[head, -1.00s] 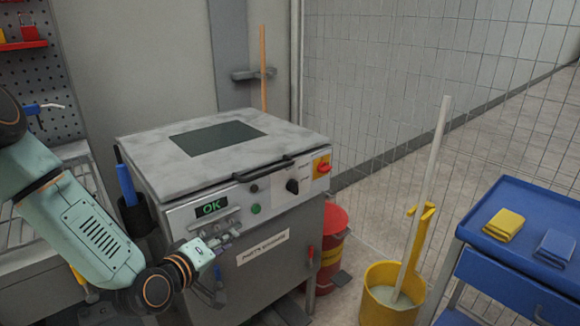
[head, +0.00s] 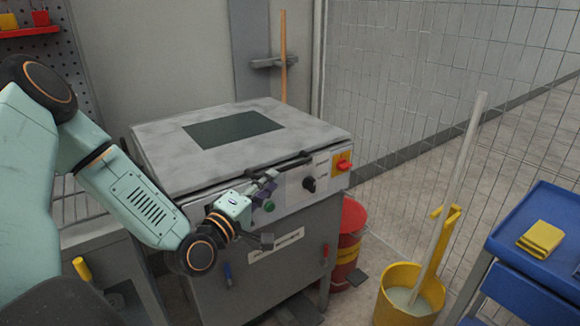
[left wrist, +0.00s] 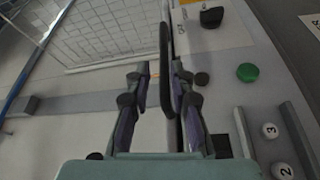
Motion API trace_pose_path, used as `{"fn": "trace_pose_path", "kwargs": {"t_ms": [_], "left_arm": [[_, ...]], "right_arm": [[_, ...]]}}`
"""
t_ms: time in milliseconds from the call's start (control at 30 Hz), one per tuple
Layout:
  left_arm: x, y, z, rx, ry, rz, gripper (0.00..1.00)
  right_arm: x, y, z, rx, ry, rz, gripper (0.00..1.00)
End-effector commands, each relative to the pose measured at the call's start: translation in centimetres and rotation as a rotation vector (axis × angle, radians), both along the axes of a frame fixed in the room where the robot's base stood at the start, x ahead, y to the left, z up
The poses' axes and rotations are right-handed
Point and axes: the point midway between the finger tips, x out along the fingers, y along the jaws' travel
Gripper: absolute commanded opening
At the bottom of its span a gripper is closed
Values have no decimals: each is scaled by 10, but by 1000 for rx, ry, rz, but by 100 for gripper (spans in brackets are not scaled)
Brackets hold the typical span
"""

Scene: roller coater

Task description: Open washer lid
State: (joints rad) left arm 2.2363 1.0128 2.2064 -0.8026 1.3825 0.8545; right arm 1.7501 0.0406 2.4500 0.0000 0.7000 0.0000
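The washer (head: 250,250) is a grey metal cabinet with its lid (head: 165,150) shut flat on top; the lid has a dark window (head: 233,130). A black bar handle (head: 292,163) runs along the lid's front edge. My left gripper (head: 268,183) is at the left end of the handle, in front of the control panel. In the left wrist view, the left gripper (left wrist: 160,80) has its fingers apart, and the handle (left wrist: 165,50) lies between them, closer to the right finger. I cannot tell if either finger touches it. My right gripper is not in view.
The panel has a green button (head: 269,207), a black knob (head: 309,184) and a red switch (head: 344,165). A red bin (head: 350,235), a yellow mop bucket (head: 400,305) and a blue cart (head: 535,210) stand to the right. A wire fence (head: 400,110) is behind.

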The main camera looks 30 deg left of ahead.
Motion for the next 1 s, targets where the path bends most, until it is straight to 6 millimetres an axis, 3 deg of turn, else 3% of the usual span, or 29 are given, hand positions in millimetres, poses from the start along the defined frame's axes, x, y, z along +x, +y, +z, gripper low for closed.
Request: {"fn": "trace_pose_path", "kwargs": {"t_ms": [600,1000], "left_arm": [[74,-1,4,6,0,-6,22],[81,-1,5,3,2,-3,22]], "right_arm": [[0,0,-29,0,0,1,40],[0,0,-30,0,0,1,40]]}}
